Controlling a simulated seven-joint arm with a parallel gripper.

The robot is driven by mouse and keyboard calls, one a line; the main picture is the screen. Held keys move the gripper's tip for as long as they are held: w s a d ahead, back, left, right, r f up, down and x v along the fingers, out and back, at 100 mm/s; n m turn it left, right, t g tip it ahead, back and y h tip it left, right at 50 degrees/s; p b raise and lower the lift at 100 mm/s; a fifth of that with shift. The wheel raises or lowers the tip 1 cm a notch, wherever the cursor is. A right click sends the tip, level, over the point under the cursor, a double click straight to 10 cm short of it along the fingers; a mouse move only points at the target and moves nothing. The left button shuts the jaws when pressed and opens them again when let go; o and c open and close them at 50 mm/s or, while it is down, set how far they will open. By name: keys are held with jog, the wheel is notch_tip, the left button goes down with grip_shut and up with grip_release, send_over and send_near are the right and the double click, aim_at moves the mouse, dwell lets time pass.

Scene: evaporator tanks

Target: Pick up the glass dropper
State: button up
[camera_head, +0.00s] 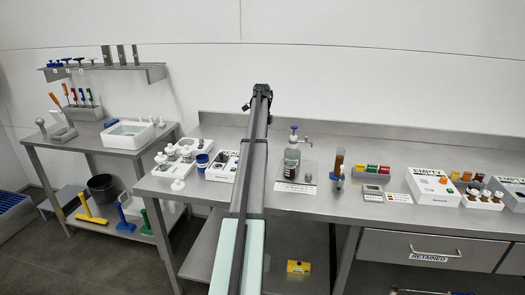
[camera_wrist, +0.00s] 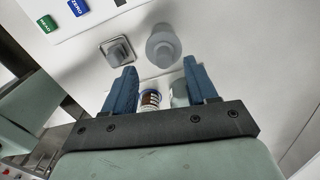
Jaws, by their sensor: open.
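I cannot make out the glass dropper for certain in either view. My gripper (camera_wrist: 159,72) shows in the wrist view with its two blue fingers apart and nothing clamped between them. Beyond the fingertips are a grey round knob-like piece (camera_wrist: 162,47) and a smaller square grey piece (camera_wrist: 117,50) on a white surface. A small brown-and-white labelled vial (camera_wrist: 150,98) and a pale grey-green rounded thing (camera_wrist: 179,96) show partly between the fingers, their lower parts hidden by the gripper body. In the head view my arm hides part of the bench, and the fingers cannot be made out.
The steel bench (camera_head: 320,199) holds a clear bottle with a blue top (camera_head: 291,160), a brown cylinder in a blue stand (camera_head: 338,165), and a white box marked EMPTY (camera_head: 432,187). A sink table (camera_head: 92,139) stands left.

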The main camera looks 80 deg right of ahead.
jog(key=f, duration=0.5)
jog(key=shift+s+d, duration=0.1)
jog(key=shift+d, duration=0.1)
grip_shut()
dwell(0.3)
